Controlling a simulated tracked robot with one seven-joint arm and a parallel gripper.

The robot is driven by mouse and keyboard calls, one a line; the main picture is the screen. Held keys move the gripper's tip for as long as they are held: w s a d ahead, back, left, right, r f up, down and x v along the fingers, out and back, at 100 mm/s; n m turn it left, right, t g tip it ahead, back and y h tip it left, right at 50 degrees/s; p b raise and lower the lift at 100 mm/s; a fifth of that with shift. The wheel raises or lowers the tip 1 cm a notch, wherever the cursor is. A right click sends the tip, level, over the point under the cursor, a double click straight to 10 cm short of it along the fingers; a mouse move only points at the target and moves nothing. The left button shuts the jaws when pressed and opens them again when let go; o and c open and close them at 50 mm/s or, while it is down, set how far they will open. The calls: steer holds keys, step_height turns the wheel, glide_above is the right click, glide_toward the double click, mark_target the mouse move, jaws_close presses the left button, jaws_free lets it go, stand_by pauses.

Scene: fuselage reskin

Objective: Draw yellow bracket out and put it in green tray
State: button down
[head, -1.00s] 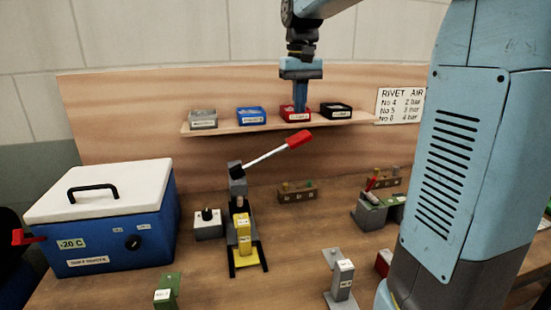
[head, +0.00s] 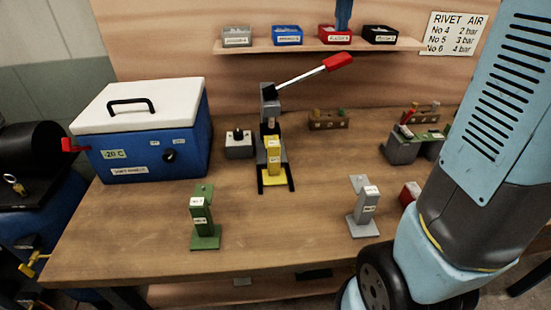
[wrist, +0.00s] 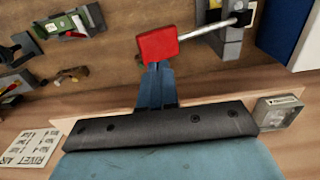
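The yellow bracket (head: 272,155) sits upright in the base of a lever press (head: 270,105) in the middle of the bench. The press's lever slants up to the right and ends in a red handle (head: 338,62). My gripper (head: 343,18) is partly cut off at the top of the head view, above the handle. In the wrist view its blue fingers (wrist: 157,85) look close together, with nothing visible between them, and the red handle (wrist: 158,45) lies just beyond their tips. A green stand (head: 203,218) is at the front left. I cannot make out a green tray.
A blue cooler with a white lid (head: 140,130) stands left of the press. A shelf (head: 400,45) with small bins runs behind. A grey stand (head: 365,210) is at the front right. My arm covers the right side. The front middle of the bench is clear.

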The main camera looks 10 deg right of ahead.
steer(key=shift+s, duration=0.1)
steer(key=s+f+t, duration=0.2)
steer(key=s+f, duration=0.2)
steer(key=s, duration=0.7)
steer(key=s+f+t, duration=0.3)
steer(key=s+f, duration=0.2)
steer(key=s, duration=0.6)
steer(key=shift+s+d+f+t, duration=0.3)
steer(key=shift+s+d, duration=0.1)
steer(key=shift+d, duration=0.05)
steer(key=c, duration=1.8)
jaws_free()
